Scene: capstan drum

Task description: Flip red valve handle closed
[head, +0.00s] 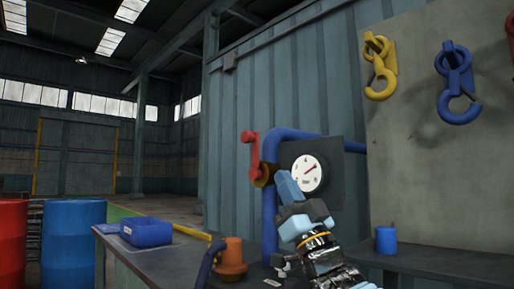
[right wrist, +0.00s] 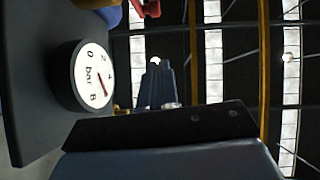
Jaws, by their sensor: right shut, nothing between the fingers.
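The red valve handle (head: 254,152) stands upright in the head view, with its lower end at a brass-coloured valve body (head: 263,176) on the blue pipe (head: 269,215). Part of the red handle (right wrist: 146,8) shows at the top edge of the right wrist view. My right gripper (head: 285,183) is shut and empty, pointing up in front of the gauge panel, just right of the valve and apart from the handle. Its fingers (right wrist: 156,82) also show in the right wrist view. My left gripper is in neither view.
A round white gauge (head: 308,173) on a dark panel (head: 334,160) is close behind my right gripper. A blue bin (head: 146,232) and an orange fitting (head: 231,258) are on the bench at left. A blue cup (head: 386,240) is at right, below hanging hooks (head: 457,84).

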